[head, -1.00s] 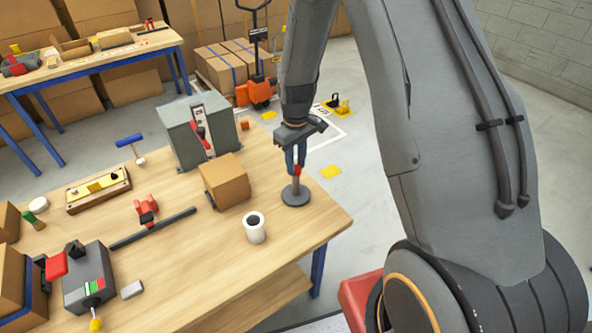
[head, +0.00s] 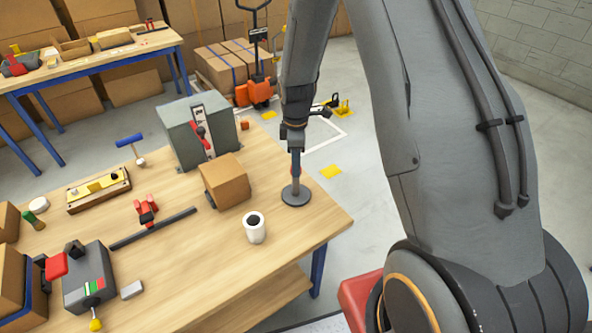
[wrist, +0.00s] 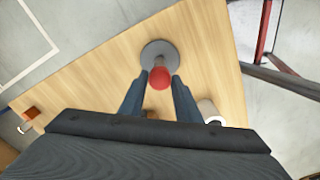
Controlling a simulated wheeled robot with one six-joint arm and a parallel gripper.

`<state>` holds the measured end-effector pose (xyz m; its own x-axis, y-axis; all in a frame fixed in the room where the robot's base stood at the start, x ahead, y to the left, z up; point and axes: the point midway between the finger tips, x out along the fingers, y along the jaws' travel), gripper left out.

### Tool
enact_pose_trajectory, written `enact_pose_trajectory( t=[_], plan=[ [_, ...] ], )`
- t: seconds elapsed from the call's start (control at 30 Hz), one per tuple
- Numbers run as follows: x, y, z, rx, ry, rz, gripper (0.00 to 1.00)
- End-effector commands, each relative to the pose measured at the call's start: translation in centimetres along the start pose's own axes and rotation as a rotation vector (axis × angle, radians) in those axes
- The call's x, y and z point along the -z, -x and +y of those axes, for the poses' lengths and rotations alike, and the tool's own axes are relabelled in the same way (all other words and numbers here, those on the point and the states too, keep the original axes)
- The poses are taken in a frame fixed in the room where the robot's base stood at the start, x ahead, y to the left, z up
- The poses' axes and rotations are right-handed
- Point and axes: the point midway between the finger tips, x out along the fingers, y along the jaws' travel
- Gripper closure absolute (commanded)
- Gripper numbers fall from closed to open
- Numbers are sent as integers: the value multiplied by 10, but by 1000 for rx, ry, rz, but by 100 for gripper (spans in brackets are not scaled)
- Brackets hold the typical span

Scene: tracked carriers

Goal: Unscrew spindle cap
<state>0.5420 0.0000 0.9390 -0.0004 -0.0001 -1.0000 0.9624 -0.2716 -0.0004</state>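The red spindle cap (wrist: 160,78) sits on top of the spindle, which stands upright on a round grey base (head: 296,197) near the table's right edge. My gripper (head: 296,152) points straight down over the spindle. In the wrist view, the two fingers of my gripper (wrist: 160,84) lie on either side of the cap, close against it, and appear shut on it. In the head view a finger hides most of the cap. The grey base also shows in the wrist view (wrist: 152,50). The thread under the cap cannot be seen.
A white cup (head: 255,234) and a cardboard box (head: 226,182) stand near the spindle on the wooden table (head: 200,260). A grey cabinet (head: 180,140) stands behind the box. A dark bar with a red clamp (head: 148,212) lies further left.

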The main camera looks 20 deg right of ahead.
Motion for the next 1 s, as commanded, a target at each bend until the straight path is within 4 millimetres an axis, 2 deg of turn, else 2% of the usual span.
enact_pose_trajectory(
  t=[0.03,0.1,0.43,1.0],
  plan=[
    [0,0,0,1,0,0,61],
    [0,0,0,1,-1,0,55],
    [0,0,0,0,-53,0,55],
    [0,0,0,-1,-764,0,55]
  ],
)
